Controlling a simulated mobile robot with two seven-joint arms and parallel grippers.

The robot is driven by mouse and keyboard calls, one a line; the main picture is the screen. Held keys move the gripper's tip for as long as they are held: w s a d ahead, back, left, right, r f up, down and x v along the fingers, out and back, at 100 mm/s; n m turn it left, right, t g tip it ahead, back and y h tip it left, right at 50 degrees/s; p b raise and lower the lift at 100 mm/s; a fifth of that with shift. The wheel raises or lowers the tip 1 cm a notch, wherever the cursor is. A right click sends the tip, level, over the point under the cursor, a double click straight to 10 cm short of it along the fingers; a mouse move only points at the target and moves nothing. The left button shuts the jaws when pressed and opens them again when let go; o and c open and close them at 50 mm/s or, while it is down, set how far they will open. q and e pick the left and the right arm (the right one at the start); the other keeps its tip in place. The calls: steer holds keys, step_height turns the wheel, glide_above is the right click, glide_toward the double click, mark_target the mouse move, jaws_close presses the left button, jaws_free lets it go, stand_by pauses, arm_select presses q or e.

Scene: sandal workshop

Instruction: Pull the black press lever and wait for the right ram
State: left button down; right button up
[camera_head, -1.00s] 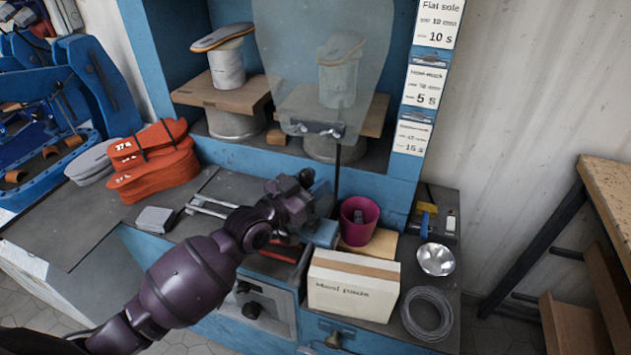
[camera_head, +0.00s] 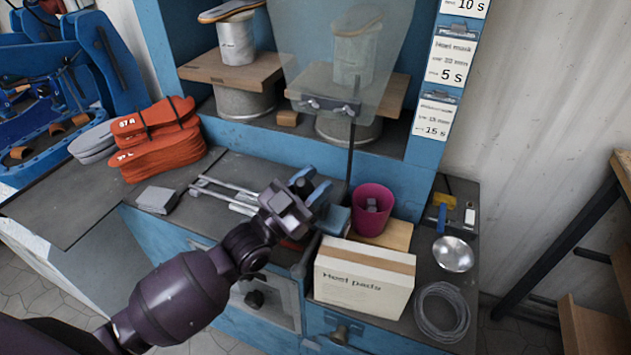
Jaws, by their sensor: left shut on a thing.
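My left gripper (camera_head: 312,190) is above the bench front, its blue-tipped fingers shut on a small dark piece, which looks like the black press lever. The grip hides most of that piece. A thin black rod (camera_head: 350,150) stands just right of the fingers, below the clear guard (camera_head: 385,72); I cannot tell whether it joins the held piece. Behind the guard, the right press station has a pale cylinder (camera_head: 352,62) with a sole on top. The left station has a similar cylinder (camera_head: 236,42) and a tan-edged sole (camera_head: 226,11). No ram shows clearly. My right gripper is out of view.
A magenta cup (camera_head: 372,212) and a heel pads box (camera_head: 364,280) stand right of my gripper. A metal bowl (camera_head: 453,254) and a wire coil (camera_head: 442,311) lie further right. Orange soles (camera_head: 155,140) and a grey block (camera_head: 157,200) are on the left bench.

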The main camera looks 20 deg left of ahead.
arm_select(q)
steer(key=shift+f, duration=0.1)
steer(key=c, duration=0.8)
jaws_free()
steer(key=shift+s, duration=0.1)
steer(key=shift+o, duration=0.2)
steer(key=v, duration=1)
steer(key=shift+s+a+b, duration=0.2)
steer(key=shift+s+b, duration=0.1)
steer(key=shift+b, duration=0.05)
steer(key=shift+f, duration=0.1)
